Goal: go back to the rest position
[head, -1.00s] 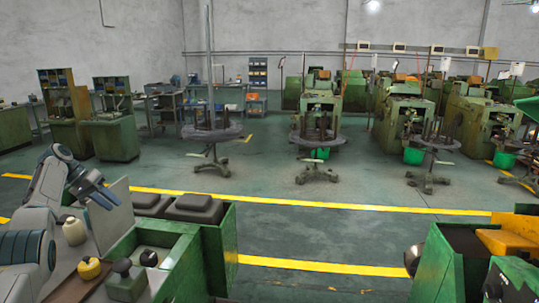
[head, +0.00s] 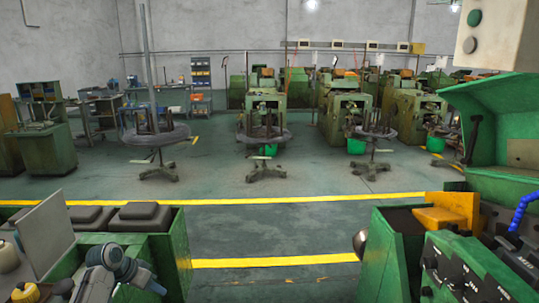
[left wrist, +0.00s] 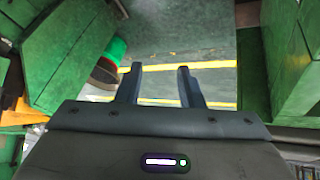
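My left gripper (left wrist: 160,67) shows in the left wrist view with its two dark fingers apart and nothing between them. Beyond the fingers are the grey-green floor and yellow floor lines. In the head view my left arm is low at the bottom left, in front of a green machine cabinet (head: 172,225); its fingertips are hard to make out there. My right gripper is in neither view.
A green machine with a control panel (head: 462,268) and a yellow part (head: 445,215) stands close at the right. Green walls flank the left gripper. Open floor (head: 260,228) lies between the near machines. Round wheeled tables (head: 264,135) stand farther back.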

